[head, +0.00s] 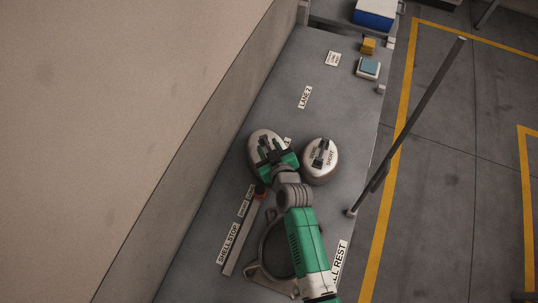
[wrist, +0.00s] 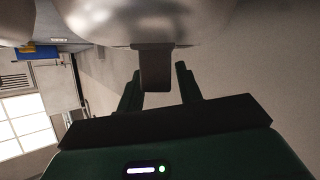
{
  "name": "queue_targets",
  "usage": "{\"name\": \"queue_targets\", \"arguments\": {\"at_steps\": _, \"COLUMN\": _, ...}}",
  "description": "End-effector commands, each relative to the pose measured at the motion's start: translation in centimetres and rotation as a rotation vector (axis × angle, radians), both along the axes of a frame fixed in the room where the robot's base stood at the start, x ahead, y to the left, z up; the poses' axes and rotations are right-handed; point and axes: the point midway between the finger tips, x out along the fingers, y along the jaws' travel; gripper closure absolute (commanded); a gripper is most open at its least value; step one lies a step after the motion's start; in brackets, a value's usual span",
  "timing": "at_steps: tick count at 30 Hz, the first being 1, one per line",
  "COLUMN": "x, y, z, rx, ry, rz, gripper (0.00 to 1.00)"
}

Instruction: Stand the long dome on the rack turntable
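A pale metal dome (head: 256,137) stands on the grey bench under my gripper (head: 269,147); its label is mostly hidden, so I cannot read that it is the long one. A second dome (head: 322,174), labelled SHORT, stands just to its right with a dark handle on top. In the wrist view the near dome's shiny surface (wrist: 120,18) fills the top, and its dark handle tab (wrist: 155,68) hangs between the two fingers of my gripper (wrist: 160,88). The fingers are apart, with a visible gap on the right of the tab. I cannot identify the rack turntable.
A ring-shaped stand (head: 254,272) lies partly under my arm near a REST label. A SHELL STOP bar (head: 242,238) runs to its left. A wall borders the bench's left; a grey post (head: 405,130) rises at its right edge. The LANE 2 area (head: 305,97) is clear.

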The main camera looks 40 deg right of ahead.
Motion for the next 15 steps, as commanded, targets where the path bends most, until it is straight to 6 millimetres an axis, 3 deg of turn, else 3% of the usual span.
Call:
{"name": "queue_targets", "arguments": {"at_steps": 3, "x": 1.05, "y": -0.58, "z": -0.55, "rx": 0.0, "ry": 0.0, "rz": -0.001, "gripper": 0.65}}
{"name": "queue_targets", "arguments": {"at_steps": 10, "x": 1.19, "y": -0.61, "z": -0.57, "rx": 0.0, "ry": 0.0, "rz": 0.0, "gripper": 0.65}}
{"name": "queue_targets", "arguments": {"at_steps": 15, "x": 1.18, "y": -0.6, "z": -0.55, "rx": 0.0, "ry": 0.0, "rz": 0.0, "gripper": 0.98}}
